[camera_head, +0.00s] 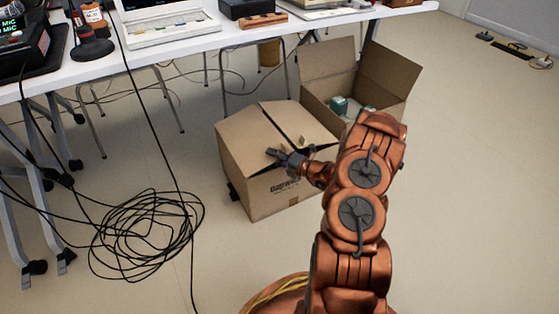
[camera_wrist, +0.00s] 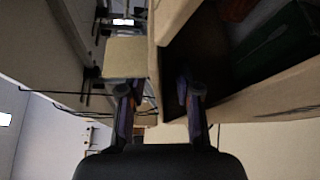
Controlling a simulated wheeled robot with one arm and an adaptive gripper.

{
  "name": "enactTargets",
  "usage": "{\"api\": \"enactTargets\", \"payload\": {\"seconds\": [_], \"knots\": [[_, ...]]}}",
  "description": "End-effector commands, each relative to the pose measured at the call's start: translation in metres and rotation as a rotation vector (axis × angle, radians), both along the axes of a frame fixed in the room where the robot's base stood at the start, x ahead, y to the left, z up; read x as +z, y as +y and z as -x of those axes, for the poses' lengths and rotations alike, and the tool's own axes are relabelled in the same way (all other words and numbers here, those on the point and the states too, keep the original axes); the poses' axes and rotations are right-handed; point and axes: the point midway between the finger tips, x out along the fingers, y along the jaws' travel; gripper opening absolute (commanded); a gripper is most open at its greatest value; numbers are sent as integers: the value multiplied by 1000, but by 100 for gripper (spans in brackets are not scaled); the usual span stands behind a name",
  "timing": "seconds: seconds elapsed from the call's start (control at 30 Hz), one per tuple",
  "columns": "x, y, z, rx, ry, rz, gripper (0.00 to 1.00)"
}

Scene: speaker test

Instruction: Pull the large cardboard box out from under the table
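A large cardboard box (camera_head: 262,192) with printed lettering stands on the floor just in front of the table (camera_head: 188,44), its top flaps partly folded in with a dark gap. A second cardboard box (camera_head: 393,77) with raised flaps stands behind it, touching or close, with small green and white items inside. My gripper (camera_head: 281,158) reaches over the front box's top from the right. In the wrist view my gripper (camera_wrist: 160,104) has its fingers apart, with a cardboard edge (camera_wrist: 156,72) between them. I cannot tell whether either finger touches it.
Coiled black cables (camera_head: 145,235) lie on the floor left of the front box, and one hangs from the table. Metal table legs and casters stand at the left. Electronics crowd the tabletop. The floor (camera_head: 480,190) at the right is clear.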

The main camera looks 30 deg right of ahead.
Motion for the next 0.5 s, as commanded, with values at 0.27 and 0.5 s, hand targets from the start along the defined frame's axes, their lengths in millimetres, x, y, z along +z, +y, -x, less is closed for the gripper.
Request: {"api": "enactTargets", "payload": {"seconds": [0.27, 0.5], "knots": [[0, 0, -2, -1, 0, 0, 33], [0, 0, -1, -1, -1, 1, 11]]}}
